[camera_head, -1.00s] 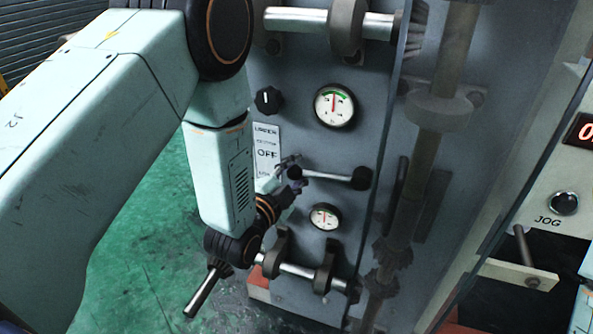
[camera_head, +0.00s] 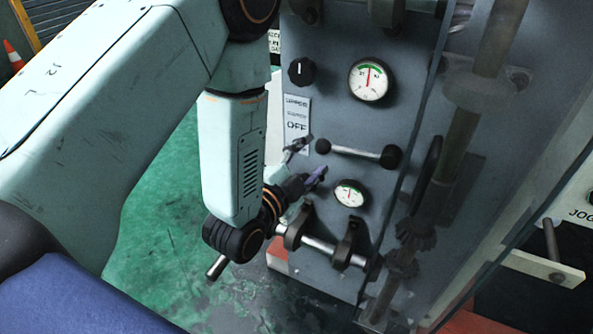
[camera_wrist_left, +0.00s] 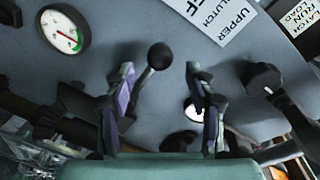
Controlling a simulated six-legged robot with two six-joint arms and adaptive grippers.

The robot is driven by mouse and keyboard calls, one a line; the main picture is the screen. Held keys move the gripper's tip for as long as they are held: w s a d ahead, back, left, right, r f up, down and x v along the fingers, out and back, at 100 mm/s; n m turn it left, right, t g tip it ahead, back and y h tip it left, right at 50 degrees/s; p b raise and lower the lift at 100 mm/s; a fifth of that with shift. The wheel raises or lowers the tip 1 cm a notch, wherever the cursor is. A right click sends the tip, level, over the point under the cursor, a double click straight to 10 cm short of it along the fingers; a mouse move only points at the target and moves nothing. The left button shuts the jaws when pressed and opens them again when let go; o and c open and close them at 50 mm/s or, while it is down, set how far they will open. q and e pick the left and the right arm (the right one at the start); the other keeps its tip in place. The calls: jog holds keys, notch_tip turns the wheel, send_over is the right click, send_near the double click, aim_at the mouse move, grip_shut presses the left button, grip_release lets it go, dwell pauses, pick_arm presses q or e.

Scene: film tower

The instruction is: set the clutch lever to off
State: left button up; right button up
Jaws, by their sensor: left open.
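The lever, a pale bar (camera_head: 355,152) with a black knob at each end, sits on the grey panel in the head view, nearly level and dipping slightly rightward. A white label (camera_head: 296,127) reading OFF is at its left; it also shows in the left wrist view (camera_wrist_left: 222,18). My left gripper (camera_head: 308,161) is open just left of the lever's left knob. In the left wrist view, the black lever knob (camera_wrist_left: 160,57) appears between the spread fingers of my left gripper (camera_wrist_left: 160,78), not gripped. Contact cannot be told. My right gripper is out of view.
A gauge (camera_head: 371,80) and a black selector knob (camera_head: 301,72) are above the lever. A smaller gauge (camera_head: 350,193) and a horizontal shaft (camera_head: 318,246) are below it. Clear guard glass and a vertical shaft (camera_head: 470,125) stand to the right.

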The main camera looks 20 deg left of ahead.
pick_arm(q)
jog(key=s, duration=0.6)
jog(key=shift+a+r, duration=0.2)
jog(key=shift+a, duration=0.25)
jog(key=s+a+f+n+g+y, duration=0.1)
jog(key=s+f+n+g, duration=0.35)
jog(key=f, duration=0.35)
jog(key=s+f+n+g, duration=0.4)
jog(key=f+g, duration=0.1)
jog(key=f, duration=0.3)
jog(key=s+f+n+g, duration=0.2)
jog(key=s+f+g, duration=0.1)
jog(key=s, duration=0.6)
jog(key=s+a+f+n+g+y, duration=0.1)
jog(key=s+f+g, duration=0.3)
jog(key=s, duration=0.5)
jog(key=shift+s+a+f+n, duration=0.25)
jog(key=shift+a+f+n, duration=0.05)
jog(key=shift+f+n, duration=0.55)
jog(key=shift+g, duration=0.25)
